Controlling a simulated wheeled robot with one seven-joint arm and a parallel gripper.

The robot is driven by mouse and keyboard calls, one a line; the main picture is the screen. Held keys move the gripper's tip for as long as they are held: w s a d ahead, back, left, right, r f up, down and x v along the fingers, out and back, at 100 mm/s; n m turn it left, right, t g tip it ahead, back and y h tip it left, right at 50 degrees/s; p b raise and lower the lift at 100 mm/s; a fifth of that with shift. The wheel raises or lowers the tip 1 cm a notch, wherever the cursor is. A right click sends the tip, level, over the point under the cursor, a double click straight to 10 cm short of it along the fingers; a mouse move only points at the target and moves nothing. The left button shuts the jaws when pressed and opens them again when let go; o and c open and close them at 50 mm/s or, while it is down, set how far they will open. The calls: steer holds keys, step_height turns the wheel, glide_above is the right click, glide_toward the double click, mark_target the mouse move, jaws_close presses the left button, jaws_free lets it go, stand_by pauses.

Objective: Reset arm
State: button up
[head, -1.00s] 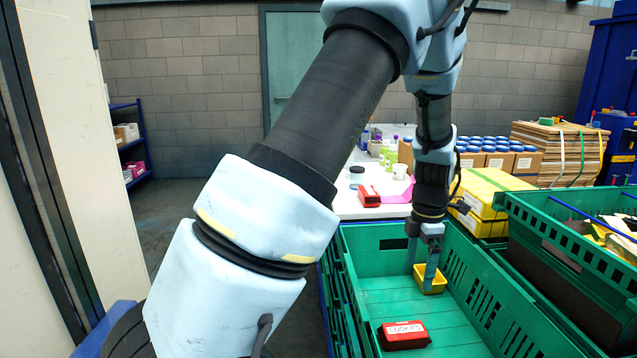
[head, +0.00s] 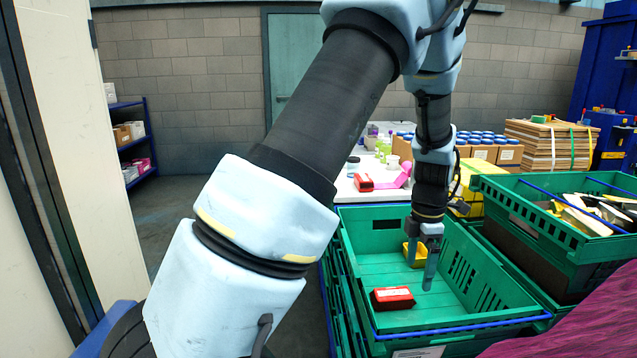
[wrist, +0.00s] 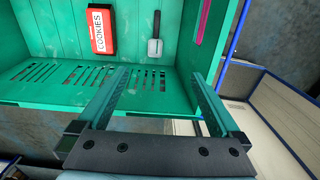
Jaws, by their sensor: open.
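My gripper (head: 421,257) points down over the inside of the green crate (head: 365,232), with its fingers in front of a small yellow container (head: 410,257) that they partly hide. I cannot tell if they touch it. In the wrist view my gripper (wrist: 158,77) has its fingers wide apart with nothing between them. A red box (head: 392,298) lies on the crate floor towards the near end. It reads COOKIES in the wrist view (wrist: 102,30), beside a small grey-white object (wrist: 155,45).
Another green crate (head: 520,220) with mixed items stands at the right, close beside my gripper. A magenta textured surface (head: 580,325) fills the lower right corner. Behind is a white table (head: 352,195) with a red item (head: 364,182) and bottles. Open floor (head: 190,235) shows at the left.

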steer(key=s+a+m+b, duration=0.3)
steer(key=a+m, duration=0.7)
steer(key=a, duration=0.4)
steer(key=s+a+m+t+b, duration=0.1)
steer(key=s+a+m+b, duration=0.3)
steer(key=a+m, duration=0.6)
steer(key=a+f, duration=0.1)
steer(key=a, duration=0.3)
steer(key=shift+s+a+t, duration=0.2)
steer(key=shift+a+t, duration=0.1)
steer(key=shift+a, duration=0.1)
